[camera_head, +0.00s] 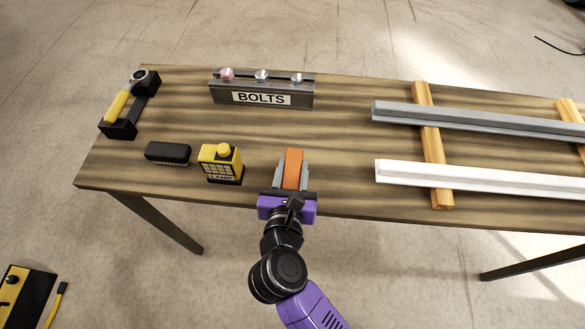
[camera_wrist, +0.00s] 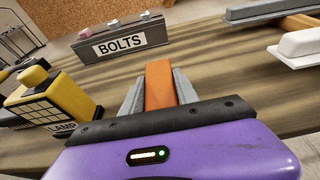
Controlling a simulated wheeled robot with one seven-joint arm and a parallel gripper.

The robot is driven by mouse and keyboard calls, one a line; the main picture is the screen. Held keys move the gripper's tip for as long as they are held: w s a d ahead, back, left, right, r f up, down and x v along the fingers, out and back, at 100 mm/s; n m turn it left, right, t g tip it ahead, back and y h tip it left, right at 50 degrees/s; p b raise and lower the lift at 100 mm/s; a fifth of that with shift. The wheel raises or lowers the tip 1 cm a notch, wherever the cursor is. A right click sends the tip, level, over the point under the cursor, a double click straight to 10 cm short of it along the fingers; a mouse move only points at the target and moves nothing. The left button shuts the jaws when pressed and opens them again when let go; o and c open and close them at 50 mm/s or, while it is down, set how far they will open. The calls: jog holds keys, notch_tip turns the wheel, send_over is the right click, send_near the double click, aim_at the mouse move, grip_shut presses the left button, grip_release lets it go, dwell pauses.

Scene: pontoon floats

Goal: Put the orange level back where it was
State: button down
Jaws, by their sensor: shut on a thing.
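The orange level (camera_head: 293,168) is a short orange block between the two grey fingers of my gripper (camera_head: 291,176), near the front edge of the table. My gripper is shut on it. The wrist view also shows the orange level (camera_wrist: 160,84) between the fingers, pointing away from the purple gripper body. Its near end is hidden by the gripper. I cannot tell whether it touches the tabletop.
The wooden table (camera_head: 335,140) holds a yellow lamp (camera_head: 221,163) and a black block (camera_head: 167,153) to the left. A BOLTS rack (camera_head: 261,91) stands behind, a yellow-handled tool (camera_head: 121,99) far left. Grey (camera_head: 480,117) and white (camera_head: 480,178) rails lie on wooden bars at right.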

jog(key=shift+f, duration=0.25)
jog(key=c, duration=0.9)
grip_release()
jog(key=shift+r, duration=0.1)
